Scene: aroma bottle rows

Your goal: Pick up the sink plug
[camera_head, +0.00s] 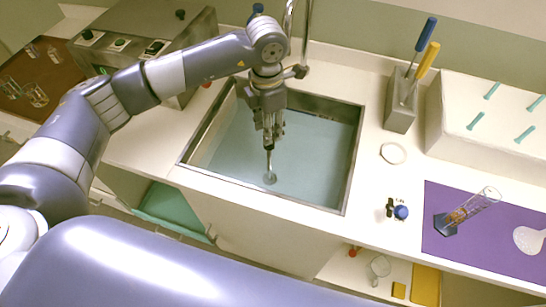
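The sink (352,165) is a metal-rimmed basin with a flat blue-green surface inside that looks like water. The sink plug (270,178) shows as a small grey disc with a thin upright stem, near the middle of the basin. My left gripper (269,143) points straight down over the basin, its fingers close together around the top of the stem. I cannot tell whether the disc is seated in the drain or lifted. My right gripper is out of view.
A faucet (306,40) rises behind the sink, close to my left wrist. A tool holder (401,105), a white ring (393,153), a white rack (485,120) and a purple mat (490,255) with a glass cylinder (475,205) stand to the right. A metal device (130,40) stands left.

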